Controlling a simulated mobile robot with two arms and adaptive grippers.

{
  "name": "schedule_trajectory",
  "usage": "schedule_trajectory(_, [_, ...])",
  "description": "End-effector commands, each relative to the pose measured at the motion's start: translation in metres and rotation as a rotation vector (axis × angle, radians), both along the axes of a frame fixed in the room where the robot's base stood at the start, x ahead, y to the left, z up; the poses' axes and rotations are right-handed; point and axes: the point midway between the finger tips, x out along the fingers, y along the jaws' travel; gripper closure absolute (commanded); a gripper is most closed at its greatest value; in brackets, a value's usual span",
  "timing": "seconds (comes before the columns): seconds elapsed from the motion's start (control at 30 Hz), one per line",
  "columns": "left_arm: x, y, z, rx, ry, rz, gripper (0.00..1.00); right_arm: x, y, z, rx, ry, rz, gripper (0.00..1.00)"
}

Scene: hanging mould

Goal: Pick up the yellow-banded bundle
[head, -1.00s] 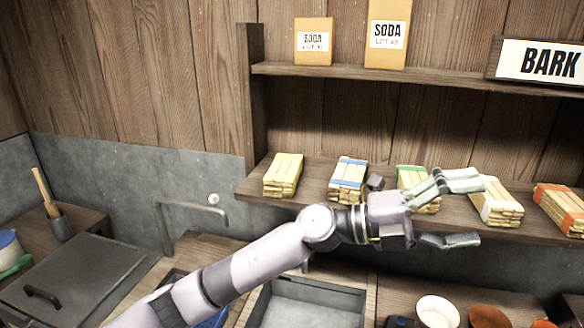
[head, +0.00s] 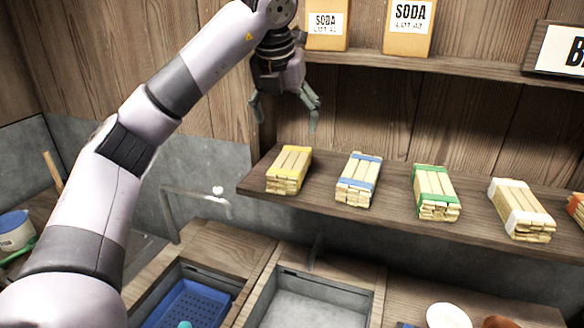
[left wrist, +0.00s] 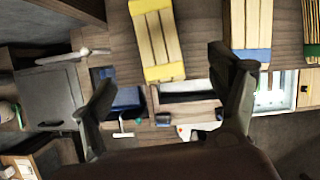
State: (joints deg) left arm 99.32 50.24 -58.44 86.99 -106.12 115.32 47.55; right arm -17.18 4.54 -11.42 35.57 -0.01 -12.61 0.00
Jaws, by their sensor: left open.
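The yellow-banded bundle (head: 289,170) of pale sticks lies at the left end of the lower shelf (head: 400,205). My left gripper (head: 285,118) is open and empty, pointing down above this bundle and apart from it. In the left wrist view the yellow-banded bundle (left wrist: 156,40) shows ahead, between and beyond the open fingers (left wrist: 165,85). The blue-banded bundle (head: 358,179) lies to its right on the same shelf. My right gripper is not in view.
Green-banded (head: 435,192) and white-banded (head: 520,210) bundles lie farther right, with an orange-banded one at the edge. An upper shelf (head: 450,72) with soda packets (head: 409,25) is close to the right of my gripper. A blue tray (head: 190,305) and a grey basin (head: 315,300) are below.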

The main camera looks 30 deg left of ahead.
Motion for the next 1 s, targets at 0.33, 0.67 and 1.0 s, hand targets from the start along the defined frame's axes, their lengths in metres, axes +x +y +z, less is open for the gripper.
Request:
schedule_trajectory(0.33, [0.022, 0.006, -0.057, -0.003, 0.005, -0.006, 0.18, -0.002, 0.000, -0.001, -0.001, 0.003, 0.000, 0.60])
schedule_trajectory(0.67, [0.035, 0.011, -0.089, -0.001, 0.001, -0.006, 0.18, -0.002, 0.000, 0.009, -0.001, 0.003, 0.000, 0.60])
schedule_trajectory(1.0, [0.046, 0.021, -0.125, -0.002, 0.004, -0.006, 0.18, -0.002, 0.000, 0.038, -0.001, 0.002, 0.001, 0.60])
